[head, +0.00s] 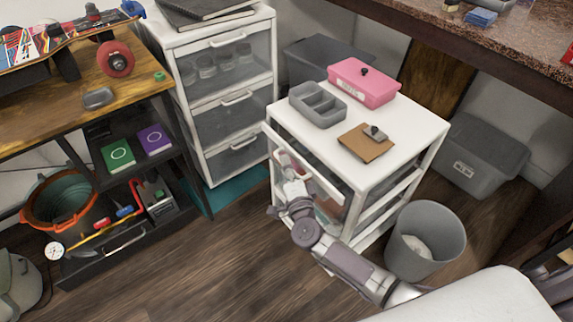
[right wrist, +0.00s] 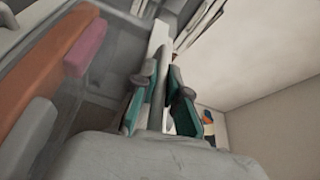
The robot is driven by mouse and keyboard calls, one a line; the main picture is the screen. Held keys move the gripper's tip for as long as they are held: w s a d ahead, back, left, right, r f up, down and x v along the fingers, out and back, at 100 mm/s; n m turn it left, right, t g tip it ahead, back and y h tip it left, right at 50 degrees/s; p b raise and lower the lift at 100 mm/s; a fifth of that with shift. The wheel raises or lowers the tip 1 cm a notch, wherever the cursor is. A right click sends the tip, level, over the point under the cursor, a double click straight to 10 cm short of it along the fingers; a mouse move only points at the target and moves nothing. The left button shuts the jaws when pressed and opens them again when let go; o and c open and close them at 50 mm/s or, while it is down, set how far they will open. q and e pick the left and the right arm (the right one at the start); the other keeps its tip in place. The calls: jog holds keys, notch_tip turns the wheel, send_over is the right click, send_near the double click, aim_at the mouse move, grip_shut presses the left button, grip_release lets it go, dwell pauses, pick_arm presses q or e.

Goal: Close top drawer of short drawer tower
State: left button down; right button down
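The short drawer tower (head: 330,131) is white with clear drawer fronts and stands in the middle of the head view. Its top drawer (head: 318,177) is pulled out a little at the front left. In the right wrist view, orange and pink items lie inside this drawer, left of its white front edge (right wrist: 159,42). My right gripper (head: 288,165) is at the drawer's front. In the right wrist view my right gripper (right wrist: 162,75) has its teal-padded fingers on both sides of the white edge and looks shut on it. My left gripper is not in view.
On the tower top are a grey divided tray (head: 318,113), a pink box (head: 364,92) and a brown clipboard (head: 366,150). A grey bin (head: 426,245) stands close at right. A taller drawer tower (head: 226,123) stands behind left. Wooden floor (head: 215,255) is clear in front.

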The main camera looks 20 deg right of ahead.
aim_at(301, 165)
dwell(0.3)
jog(key=shift+w+d, duration=0.2)
jog(key=shift+d, duration=0.45)
jog(key=shift+w+d, duration=0.25)
jog(key=shift+d, duration=0.45)
jog(key=shift+w+d, duration=0.2)
jog(key=shift+d, duration=0.45)
jog(key=c, duration=1.2)
grip_release()
jog(key=shift+d, duration=0.1)
jog(key=shift+s, duration=0.1)
jog(key=s, duration=1.1)
jog(key=shift+s+a+f, duration=0.3)
jog(key=shift+s+f, duration=0.05)
jog(key=shift+f, duration=0.1)
